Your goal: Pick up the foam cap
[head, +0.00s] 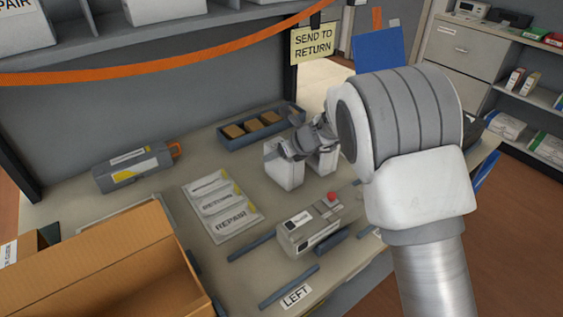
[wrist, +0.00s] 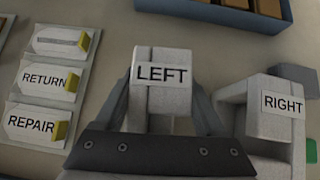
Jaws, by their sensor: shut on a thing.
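Two white foam caps stand side by side near the table's far right. The cap labelled LEFT (wrist: 160,75) is between my gripper's (wrist: 160,108) two fingers in the wrist view; it is the left block (head: 282,168) in the head view. My gripper (head: 290,150) is shut on it from above. I cannot tell whether it is clear of the table. The cap labelled RIGHT (wrist: 277,105) is just to the right, outside the fingers; its head-view block (head: 324,162) is partly hidden by my gripper.
A blue tray (head: 227,143) of brown blocks lies behind the caps. Cards marked RETURN and REPAIR (head: 228,212) lie left. A grey device with a red button (head: 308,230) sits in front between blue rails. A toner cartridge (head: 133,168) and open cardboard box (head: 110,262) stand left.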

